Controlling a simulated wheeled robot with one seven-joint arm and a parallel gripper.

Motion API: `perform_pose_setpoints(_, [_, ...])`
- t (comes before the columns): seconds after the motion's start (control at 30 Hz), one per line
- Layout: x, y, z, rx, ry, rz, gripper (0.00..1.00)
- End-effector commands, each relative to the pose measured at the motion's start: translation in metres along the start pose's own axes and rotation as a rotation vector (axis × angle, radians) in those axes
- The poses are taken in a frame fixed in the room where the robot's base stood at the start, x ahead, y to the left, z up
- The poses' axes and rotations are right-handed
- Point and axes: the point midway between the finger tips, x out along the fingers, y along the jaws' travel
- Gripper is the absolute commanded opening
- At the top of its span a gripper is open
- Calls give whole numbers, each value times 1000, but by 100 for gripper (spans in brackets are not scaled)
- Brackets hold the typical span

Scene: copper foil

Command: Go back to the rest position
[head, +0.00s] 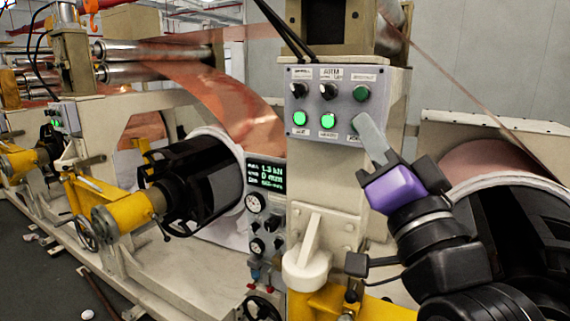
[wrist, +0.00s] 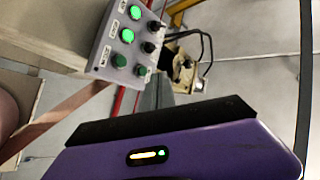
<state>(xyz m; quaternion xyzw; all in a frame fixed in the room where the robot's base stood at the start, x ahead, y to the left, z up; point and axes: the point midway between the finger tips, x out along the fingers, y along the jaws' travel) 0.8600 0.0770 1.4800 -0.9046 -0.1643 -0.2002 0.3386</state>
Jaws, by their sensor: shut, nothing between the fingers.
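My gripper (head: 366,124) is shut and empty, its grey fingers pointing up-left over the lower right of the control panel (head: 312,79). The fingers (wrist: 158,93) also show in the wrist view, just beside the panel (wrist: 108,35). I cannot tell whether they touch it. The purple gripper body (head: 395,190) is below the fingers. The panel has two lit green buttons (head: 314,120), two black knobs (head: 328,91) and an unlit green button (head: 361,93). The lower right button is mostly hidden behind my fingers in the head view, but its unlit green face (wrist: 119,60) shows in the wrist view.
A copper foil strip (head: 228,99) runs from rollers (head: 150,62) down to a reel with a black hub (head: 195,180). A gauge box (head: 265,177) with a lit display stands left of the column. Another large reel (head: 500,170) is close behind my arm at right.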

Motion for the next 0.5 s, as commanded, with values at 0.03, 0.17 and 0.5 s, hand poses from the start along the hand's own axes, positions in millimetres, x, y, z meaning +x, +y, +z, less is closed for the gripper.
perform_pose_setpoints(0.03, [-11,9,8,-34,3,6,0])
perform_pose_setpoints(0.17, [-40,30,26,-132,17,18,0])
perform_pose_setpoints(0.5, [-153,90,82,-395,-19,86,0])
